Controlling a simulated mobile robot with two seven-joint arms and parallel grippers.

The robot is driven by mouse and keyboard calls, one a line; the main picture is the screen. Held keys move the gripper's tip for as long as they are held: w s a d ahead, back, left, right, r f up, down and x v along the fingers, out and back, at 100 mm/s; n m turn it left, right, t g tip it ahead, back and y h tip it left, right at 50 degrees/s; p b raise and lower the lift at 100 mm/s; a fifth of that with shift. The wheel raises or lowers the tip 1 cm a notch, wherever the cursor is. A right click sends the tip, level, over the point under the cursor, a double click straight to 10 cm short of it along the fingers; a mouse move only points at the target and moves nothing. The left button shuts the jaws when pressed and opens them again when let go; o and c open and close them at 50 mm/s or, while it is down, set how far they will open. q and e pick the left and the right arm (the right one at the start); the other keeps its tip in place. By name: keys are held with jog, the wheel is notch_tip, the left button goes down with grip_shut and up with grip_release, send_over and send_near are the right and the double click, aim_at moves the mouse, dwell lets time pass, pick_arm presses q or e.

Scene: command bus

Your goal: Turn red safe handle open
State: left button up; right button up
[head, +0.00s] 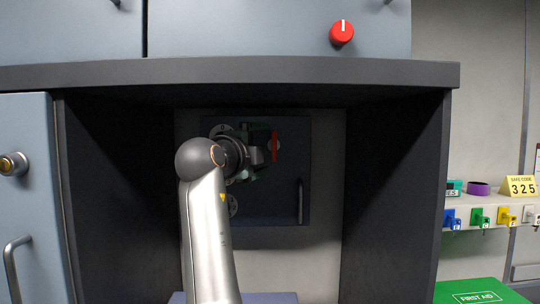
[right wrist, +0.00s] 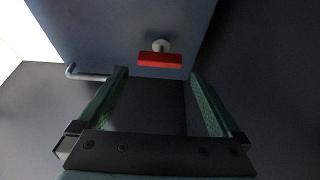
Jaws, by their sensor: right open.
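The safe (head: 290,205) is a dark blue-grey door at the back of a dark recess. Its red handle (head: 275,146) is a bar standing upright in the head view. In the right wrist view the red handle (right wrist: 160,60) lies crosswise on a round pale hub. My right gripper (head: 262,157) is in front of the door, close to the handle; my arm hides part of the door. In the right wrist view my right gripper (right wrist: 157,76) is open and empty, with the handle just beyond and between its green-padded fingertips. My left gripper is not in view.
A grey pull bar (head: 300,201) is on the safe door, right of and below the red handle. The recess has side walls (head: 395,200) and a top ledge (head: 300,72). A red knob (head: 342,32) is above. A yellow code card (head: 521,186) reads 325.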

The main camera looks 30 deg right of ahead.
jog(key=b+v, duration=0.1)
jog(key=v, duration=0.5)
jog(key=shift+s+a, duration=0.15)
dwell(0.3)
